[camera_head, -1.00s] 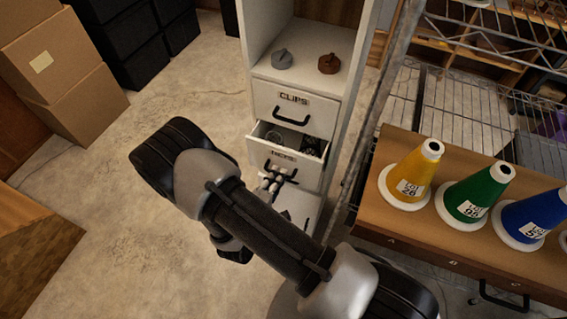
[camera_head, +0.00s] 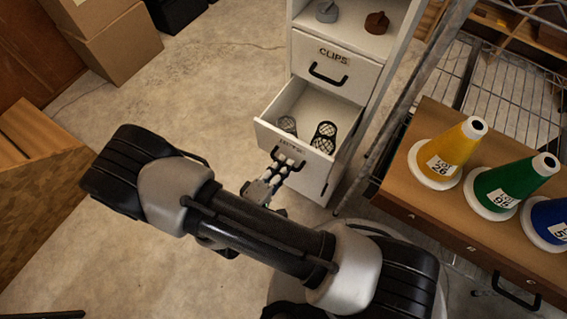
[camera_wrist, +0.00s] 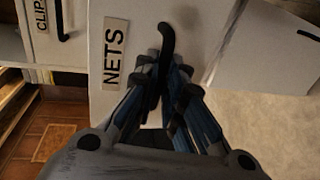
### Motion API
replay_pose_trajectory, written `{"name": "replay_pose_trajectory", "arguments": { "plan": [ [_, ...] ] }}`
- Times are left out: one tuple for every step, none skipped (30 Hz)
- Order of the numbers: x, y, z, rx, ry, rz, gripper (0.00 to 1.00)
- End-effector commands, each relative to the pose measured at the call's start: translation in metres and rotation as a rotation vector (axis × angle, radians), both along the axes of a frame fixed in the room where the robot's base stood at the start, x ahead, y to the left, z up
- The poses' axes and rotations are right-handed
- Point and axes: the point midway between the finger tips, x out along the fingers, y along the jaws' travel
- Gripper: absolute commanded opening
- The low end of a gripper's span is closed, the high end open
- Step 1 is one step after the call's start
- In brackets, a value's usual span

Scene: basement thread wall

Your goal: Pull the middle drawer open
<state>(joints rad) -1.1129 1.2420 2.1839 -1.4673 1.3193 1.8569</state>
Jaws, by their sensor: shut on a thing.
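The middle drawer (camera_head: 309,127) of the white cabinet stands pulled out, with dark mesh items inside (camera_head: 323,137). In the wrist view its white front (camera_wrist: 190,22) carries a label reading NETS (camera_wrist: 115,55) and a black bar handle (camera_wrist: 165,42). My gripper (camera_head: 287,163) is at the front of this drawer. In the wrist view my gripper (camera_wrist: 166,88) has its fingers closed around the handle, hiding part of it.
The CLIPS drawer (camera_head: 331,70) above is shut. Two small knobbed items (camera_head: 376,22) stand on the cabinet top shelf. Coloured cones (camera_head: 447,154) stand on a wooden bench (camera_head: 419,203) to the right. Cardboard boxes (camera_head: 113,42) are at the upper left. The floor (camera_head: 215,105) left of the cabinet is clear.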

Motion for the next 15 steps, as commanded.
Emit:
{"name": "replay_pose_trajectory", "arguments": {
  "plan": [
    [0.0002, 0.0001, 0.0002, 0.001, -0.001, 0.000, 0.00],
    [0.0003, 0.0000, 0.0002, 0.001, -0.001, 0.000, 0.00],
    [0.0003, 0.0000, 0.0002, 0.001, -0.001, 0.000, 0.00],
    [0.0003, 0.0000, 0.0002, 0.001, -0.001, 0.000, 0.10],
    [0.0003, 0.0000, 0.0003, 0.000, -0.001, 0.000, 0.12],
    [0.0004, 0.0000, 0.0002, 0.000, -0.001, 0.000, 0.15],
    [0.0004, 0.0000, 0.0002, 0.000, -0.001, 0.000, 0.17],
    [0.0004, 0.0000, 0.0002, 0.000, -0.001, 0.000, 0.19],
    [0.0004, 0.0000, 0.0001, 0.000, -0.001, 0.000, 0.21],
    [0.0004, 0.0000, 0.0001, 0.000, -0.001, 0.000, 0.23],
    [0.0005, -0.0001, 0.0001, 0.001, -0.001, 0.000, 0.25],
    [0.0005, -0.0001, 0.0001, 0.000, 0.000, 0.000, 0.28],
    [0.0005, -0.0001, 0.0001, 0.000, 0.000, 0.000, 0.29],
    [0.0005, -0.0001, 0.0001, 0.000, 0.000, 0.000, 0.29],
    [0.0005, -0.0001, 0.0001, 0.000, 0.000, 0.000, 0.29]
  ]
}}
